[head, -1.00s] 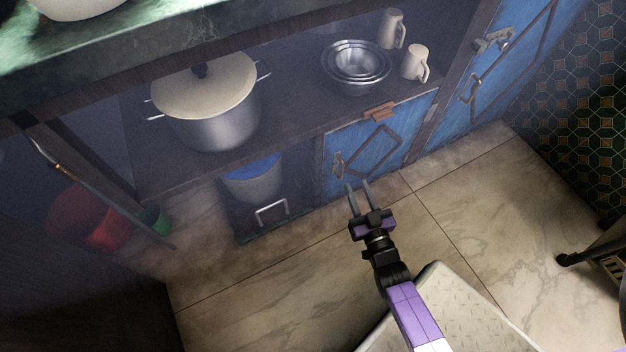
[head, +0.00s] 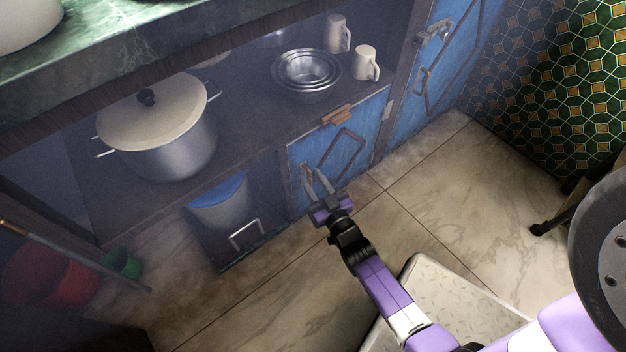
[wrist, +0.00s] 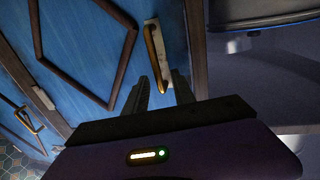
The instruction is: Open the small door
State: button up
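The small door (head: 345,172) is a low blue cabinet door with a brown diamond frame, and it looks closed. Its handle (head: 306,174) is on its left side; in the wrist view the brass handle on a pale plate (wrist: 151,48) stands upright near my fingertips. My gripper (head: 318,184) is open, its two fingers pointing at the handle. In the wrist view my gripper (wrist: 162,88) has its fingers on either side of the handle's lower part; I cannot tell whether they touch it. A wooden latch (head: 337,115) sits at the door's top edge.
A taller blue door (head: 443,75) is at the right. A lidded pot (head: 170,150), steel bowls (head: 306,72) and mugs (head: 365,63) stand on the shelf. A bucket (head: 222,207) is left of the small door. The tiled floor (head: 410,190) before it is clear.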

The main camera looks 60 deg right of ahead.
jog(key=shift+c, duration=0.4)
grip_shut()
dwell(0.9)
